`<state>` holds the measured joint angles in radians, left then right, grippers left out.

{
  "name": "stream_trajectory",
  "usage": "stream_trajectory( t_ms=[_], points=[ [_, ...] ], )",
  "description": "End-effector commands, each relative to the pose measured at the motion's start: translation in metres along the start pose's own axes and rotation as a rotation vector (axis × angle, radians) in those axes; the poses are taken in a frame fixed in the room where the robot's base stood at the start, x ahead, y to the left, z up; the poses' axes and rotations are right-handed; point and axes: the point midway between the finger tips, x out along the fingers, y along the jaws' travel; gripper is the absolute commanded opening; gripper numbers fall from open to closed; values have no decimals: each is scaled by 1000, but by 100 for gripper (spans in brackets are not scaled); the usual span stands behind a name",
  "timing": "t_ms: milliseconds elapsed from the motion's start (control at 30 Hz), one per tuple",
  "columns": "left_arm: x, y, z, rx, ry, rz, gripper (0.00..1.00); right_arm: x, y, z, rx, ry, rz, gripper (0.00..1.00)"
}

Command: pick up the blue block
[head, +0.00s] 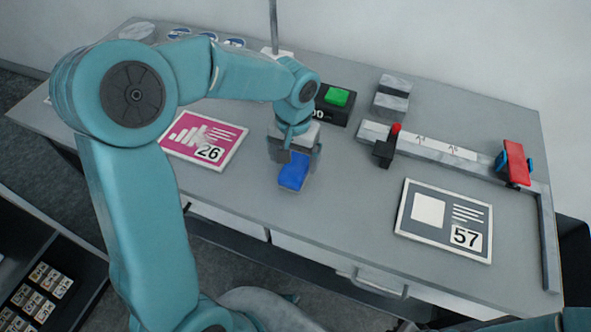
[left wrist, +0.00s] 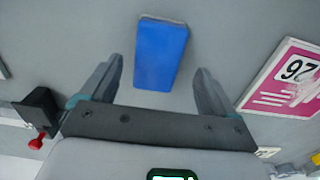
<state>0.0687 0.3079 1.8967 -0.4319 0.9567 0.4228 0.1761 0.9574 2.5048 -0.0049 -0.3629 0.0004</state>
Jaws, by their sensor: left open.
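The blue block (head: 293,172) lies on the grey table near its front edge, below my left gripper. My left gripper (head: 294,160) is open and points down over the block, whose far part it hides in the head view. In the left wrist view the blue block (left wrist: 160,54) shows between and just beyond the two open fingers (left wrist: 158,85), with clear gaps on both sides. I cannot tell the exact height of the fingertips above the table. My right gripper is not in view.
A pink card marked 26 (head: 204,138) lies left of the block, and a card marked 57 (head: 446,222) lies right. A black box with a green block (head: 338,97) stands behind. A rail with a red-topped black stop (head: 384,150) and a red piece (head: 516,162) is at the right.

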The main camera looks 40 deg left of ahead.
Motion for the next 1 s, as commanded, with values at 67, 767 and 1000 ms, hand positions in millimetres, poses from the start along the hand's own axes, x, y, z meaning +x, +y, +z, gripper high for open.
stream_trajectory(
  t_ms=[67,767,1000],
  points=[
    [16,4,2,3,-6,-1,89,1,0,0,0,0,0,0],
    [37,4,0,1,-1,1,27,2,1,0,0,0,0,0],
    [34,4,0,1,0,1,27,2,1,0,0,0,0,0]
  ],
)
